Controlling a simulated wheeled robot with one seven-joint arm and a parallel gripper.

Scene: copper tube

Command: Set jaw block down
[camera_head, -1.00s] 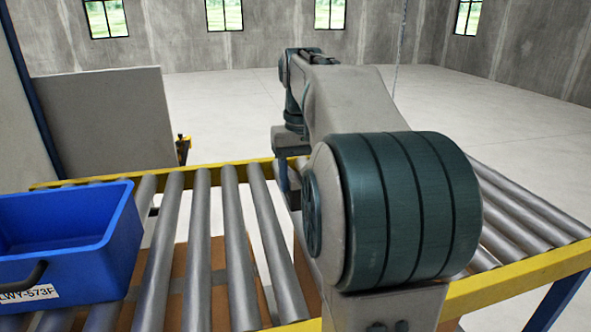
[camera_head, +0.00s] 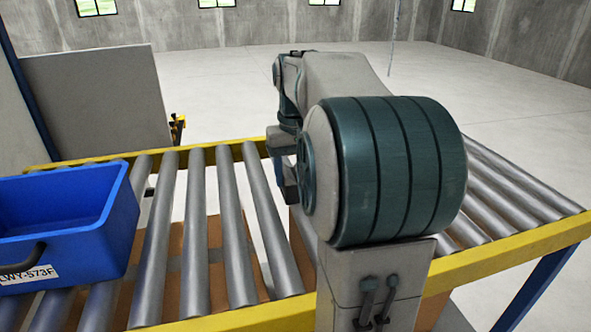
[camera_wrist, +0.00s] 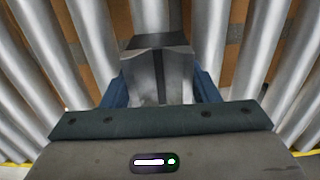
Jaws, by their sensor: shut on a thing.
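The jaw block (camera_wrist: 158,78) is a grey metallic piece with a dark vertical groove, seen in the wrist view between the blue fingers of my gripper (camera_wrist: 160,88). My gripper is shut on it. Rollers lie below the block in that view; I cannot tell whether it touches them. In the head view my gripper (camera_head: 281,172) is small and partly hidden behind my arm, over the roller conveyor (camera_head: 231,215). The block's outline is not clear there.
A blue bin (camera_head: 70,225) with a label stands on the conveyor at the left. Bare rollers lie between it and my arm. A yellow rail (camera_head: 520,245) edges the conveyor. Brown surfaces show beneath the rollers. A grey panel (camera_head: 100,100) stands behind at the left.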

